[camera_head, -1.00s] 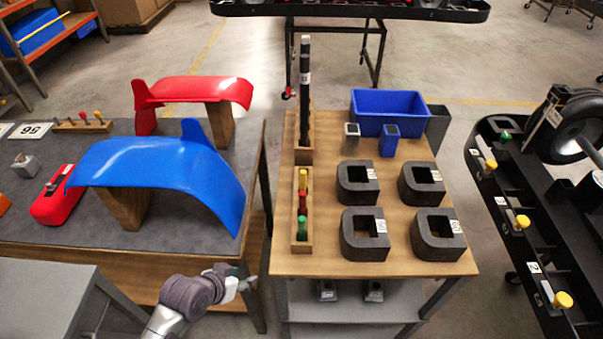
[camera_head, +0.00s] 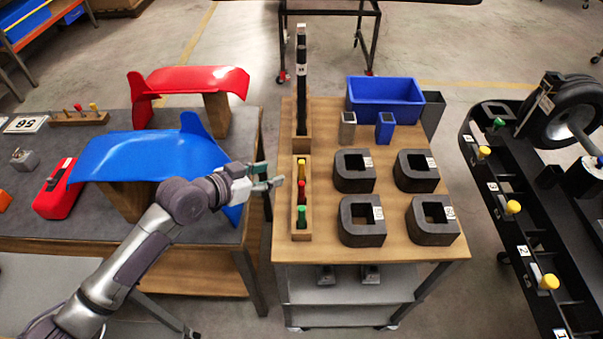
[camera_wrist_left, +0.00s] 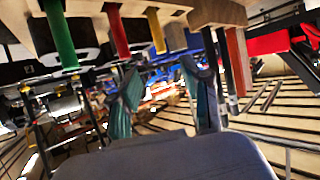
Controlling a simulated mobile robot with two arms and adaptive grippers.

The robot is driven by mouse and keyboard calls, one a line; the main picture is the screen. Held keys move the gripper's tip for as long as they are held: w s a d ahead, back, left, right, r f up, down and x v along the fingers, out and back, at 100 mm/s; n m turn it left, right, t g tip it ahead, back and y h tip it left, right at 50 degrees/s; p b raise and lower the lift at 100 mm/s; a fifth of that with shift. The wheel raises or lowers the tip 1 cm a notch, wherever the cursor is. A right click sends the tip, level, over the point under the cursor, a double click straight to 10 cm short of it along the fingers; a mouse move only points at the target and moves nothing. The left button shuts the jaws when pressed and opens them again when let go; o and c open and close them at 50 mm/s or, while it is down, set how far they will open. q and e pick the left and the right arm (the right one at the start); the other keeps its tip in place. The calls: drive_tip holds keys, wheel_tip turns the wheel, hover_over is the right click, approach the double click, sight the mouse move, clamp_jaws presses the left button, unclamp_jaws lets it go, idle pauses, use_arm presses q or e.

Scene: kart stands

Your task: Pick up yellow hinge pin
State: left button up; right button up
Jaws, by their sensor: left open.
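The yellow hinge pin (camera_head: 301,168) stands at the far end of a narrow wooden rack (camera_head: 301,237) on the wooden-topped cart, with the red pin (camera_head: 301,190) and the green pin (camera_head: 301,215) nearer. My left gripper (camera_head: 276,176) is open and empty, just left of the rack and apart from the pins. In the left wrist view, its two fingers (camera_wrist_left: 165,98) are spread. The green pin (camera_wrist_left: 60,35), red pin (camera_wrist_left: 118,32) and yellow pin (camera_wrist_left: 156,31) hang along the top of that tilted view. My right gripper is not seen.
Several dark square blocks (camera_head: 359,222) lie right of the rack. A tall dark post (camera_head: 301,95) stands behind it, and a blue bin (camera_head: 385,101) at the back. A blue curved panel (camera_head: 150,155) is close behind my left arm. A black frame (camera_head: 530,260) is at right.

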sight(302, 176)
use_arm(q)
drive_tip(key=p+x, duration=0.2)
drive_tip(key=x, duration=0.8)
drive_tip(key=shift+w+d+f, duration=0.2)
drive_tip(key=shift+d, duration=0.05)
clamp_jaws()
